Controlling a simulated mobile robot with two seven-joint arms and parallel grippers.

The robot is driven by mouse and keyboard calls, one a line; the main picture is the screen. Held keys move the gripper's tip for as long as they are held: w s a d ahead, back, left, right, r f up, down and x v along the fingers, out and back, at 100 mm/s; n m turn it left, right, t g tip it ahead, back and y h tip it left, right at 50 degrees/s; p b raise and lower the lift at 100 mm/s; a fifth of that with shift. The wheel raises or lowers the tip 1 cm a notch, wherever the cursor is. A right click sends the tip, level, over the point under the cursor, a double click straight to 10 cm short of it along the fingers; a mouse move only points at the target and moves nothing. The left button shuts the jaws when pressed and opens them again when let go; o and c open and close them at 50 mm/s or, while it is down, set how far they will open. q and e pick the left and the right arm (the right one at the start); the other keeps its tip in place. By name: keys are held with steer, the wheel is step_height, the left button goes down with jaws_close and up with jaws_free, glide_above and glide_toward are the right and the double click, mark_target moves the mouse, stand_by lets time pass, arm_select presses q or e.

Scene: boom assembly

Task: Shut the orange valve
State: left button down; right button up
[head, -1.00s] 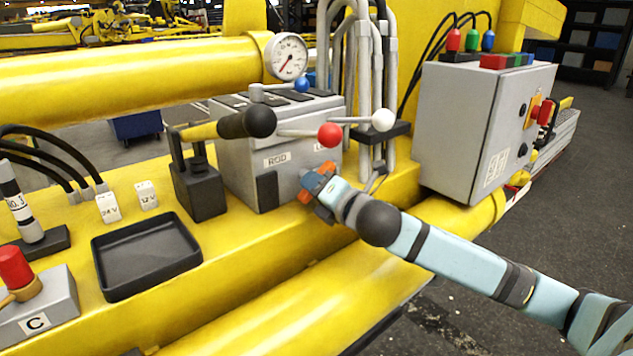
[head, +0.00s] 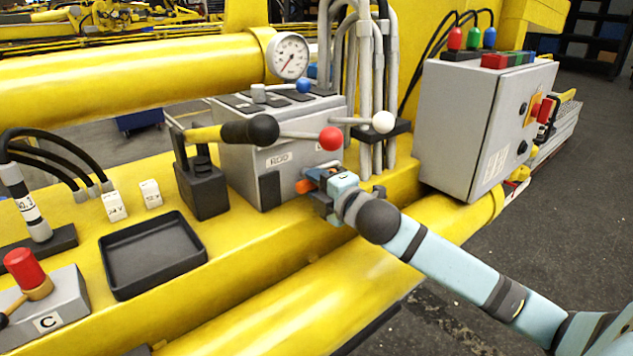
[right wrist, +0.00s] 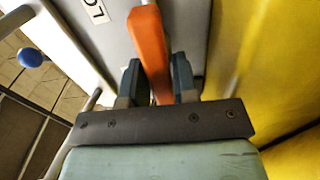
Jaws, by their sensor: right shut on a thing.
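The orange valve handle (head: 304,186) is on the front face of the grey valve box (head: 235,150), at its lower right. My right gripper (head: 317,181) is at that face and hides most of the handle. In the right wrist view, the orange handle (right wrist: 148,45) stands between the two dark fingers of my right gripper (right wrist: 157,82), which is shut on it. The handle's far end sticks out past the fingertips. The handle's pivot is hidden. My left gripper is not in view.
Levers with red (head: 331,139), white (head: 383,122) and blue (head: 303,86) knobs stick out above my right gripper. Grey pipes (head: 365,90) rise behind it. A grey control cabinet (head: 460,130) stands to the right. A black tray (head: 150,285) lies at the left.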

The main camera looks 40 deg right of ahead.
stand_by(0.4)
steer(key=o, duration=0.8)
steer(key=s, duration=0.9)
steer(key=s+d+p, duration=0.1)
steer(key=s, duration=0.3)
steer(key=shift+s, duration=0.4)
